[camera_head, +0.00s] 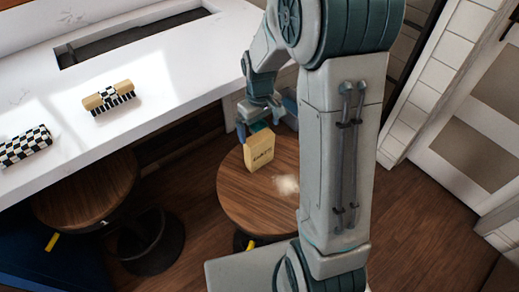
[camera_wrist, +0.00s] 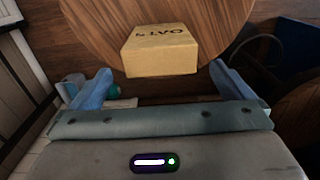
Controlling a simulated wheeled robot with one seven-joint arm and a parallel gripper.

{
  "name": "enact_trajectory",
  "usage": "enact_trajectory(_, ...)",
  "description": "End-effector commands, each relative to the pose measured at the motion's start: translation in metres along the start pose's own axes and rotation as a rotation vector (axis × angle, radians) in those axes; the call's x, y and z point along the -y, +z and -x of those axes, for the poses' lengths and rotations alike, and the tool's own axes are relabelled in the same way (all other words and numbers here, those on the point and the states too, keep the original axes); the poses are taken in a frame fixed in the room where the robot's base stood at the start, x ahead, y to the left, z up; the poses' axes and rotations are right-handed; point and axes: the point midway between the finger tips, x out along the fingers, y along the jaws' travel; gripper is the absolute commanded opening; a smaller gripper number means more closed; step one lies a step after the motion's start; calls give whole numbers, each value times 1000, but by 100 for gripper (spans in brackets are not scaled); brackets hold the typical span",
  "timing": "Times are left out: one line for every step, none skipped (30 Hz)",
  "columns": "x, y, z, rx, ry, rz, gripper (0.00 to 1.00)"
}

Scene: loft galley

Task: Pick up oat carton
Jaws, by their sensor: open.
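The oat carton (camera_head: 259,151) is a tan box with dark lettering. It stands on the round wooden stool seat (camera_head: 235,195), near its far edge in the head view. In the wrist view the carton (camera_wrist: 160,58) is ahead of my gripper (camera_wrist: 160,74), with the lettering "OAT" on its upper face. The blue fingers are spread wide, one to each side of the carton and apart from it. In the head view my gripper (camera_head: 262,122) is just above and behind the carton. The jaws hold nothing.
A white counter (camera_head: 170,50) on the left carries a checkered item (camera_head: 25,146) and a tan block with dark bristles (camera_head: 108,97). A second stool (camera_head: 90,190) stands below the counter. A pale patch (camera_head: 286,184) lies on the seat beside the carton.

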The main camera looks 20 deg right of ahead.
Motion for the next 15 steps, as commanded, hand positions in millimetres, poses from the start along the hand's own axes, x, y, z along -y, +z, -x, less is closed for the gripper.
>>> enact_trajectory(0, 1, -9, 5, -2, 0, 100)
enact_trajectory(0, 0, -12, 3, -1, 0, 100)
enact_trajectory(0, 0, -16, 3, -1, 0, 100)
enact_trajectory(0, 0, -19, 2, -1, 0, 100)
enact_trajectory(0, 0, -20, 1, 0, 0, 100)
enact_trajectory(0, 0, -22, 0, 0, 0, 100)
enact_trajectory(0, 0, -23, 0, 0, 0, 100)
enact_trajectory(0, 0, -25, 1, 0, 0, 100)
enact_trajectory(0, 0, -27, 1, 0, 0, 100)
enact_trajectory(0, -1, -30, 2, -1, 0, 100)
enact_trajectory(0, -1, -34, 3, -1, 0, 100)
enact_trajectory(0, -1, -39, 4, -1, 0, 100)
enact_trajectory(0, -2, -43, 4, -1, 0, 100)
enact_trajectory(0, -2, -48, 4, -1, 0, 100)
enact_trajectory(0, -3, -52, 4, -1, 0, 100)
